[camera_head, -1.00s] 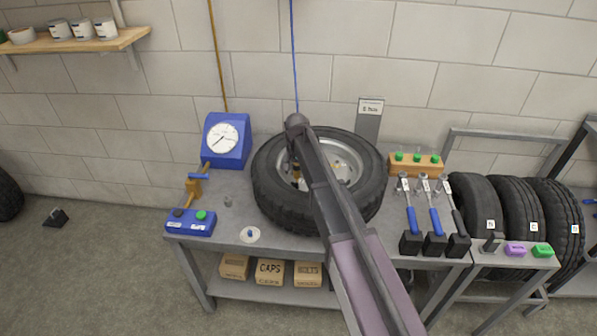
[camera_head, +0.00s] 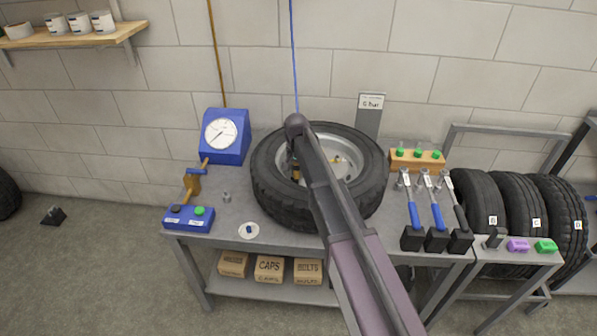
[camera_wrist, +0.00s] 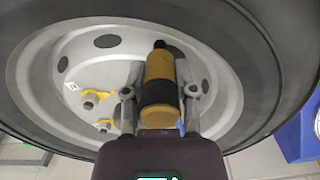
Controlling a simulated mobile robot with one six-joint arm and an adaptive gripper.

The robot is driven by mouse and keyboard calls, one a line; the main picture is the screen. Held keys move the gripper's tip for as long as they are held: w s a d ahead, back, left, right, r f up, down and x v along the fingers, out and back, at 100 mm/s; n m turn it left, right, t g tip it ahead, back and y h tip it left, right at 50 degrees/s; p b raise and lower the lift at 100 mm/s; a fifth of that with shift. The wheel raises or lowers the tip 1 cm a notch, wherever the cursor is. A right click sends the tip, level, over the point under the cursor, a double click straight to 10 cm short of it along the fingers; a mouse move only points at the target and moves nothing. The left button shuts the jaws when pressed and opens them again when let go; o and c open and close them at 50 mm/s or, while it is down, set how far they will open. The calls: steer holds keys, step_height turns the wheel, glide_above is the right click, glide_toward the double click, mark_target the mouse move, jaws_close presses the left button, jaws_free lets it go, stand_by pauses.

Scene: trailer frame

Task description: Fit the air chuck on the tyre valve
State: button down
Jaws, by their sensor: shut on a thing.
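The tyre (camera_head: 268,190) lies flat on the workbench around a silver wheel rim (camera_head: 352,150); both also show in the wrist view, the tyre (camera_wrist: 285,60) and the rim (camera_wrist: 225,95). My gripper (camera_wrist: 160,85) is shut on the air chuck (camera_wrist: 160,66), a yellow cylinder with a black band and dark tip. The chuck is over the left inner part of the rim in the head view, where my arm partly covers it. Its tip points towards the rim wall in the wrist view. I cannot make out the tyre valve or whether the chuck touches it.
Yellow clips (camera_wrist: 97,94) sit by studs in the rim. A blue gauge (camera_head: 224,138) and a blue button box (camera_head: 188,218) stand left of the tyre. Blue-handled tools (camera_head: 412,213) and a wooden block with green-topped pieces (camera_head: 417,159) are at right. A blue line (camera_head: 294,55) hangs behind.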

steer(key=shift+f, duration=0.3)
steer(key=shift+c, duration=1.6)
jaws_free()
steer(key=o, duration=0.3)
steer(key=shift+r+p, duration=3.8)
steer(key=shift+r, duration=0.25)
steer(key=shift+d, duration=0.1)
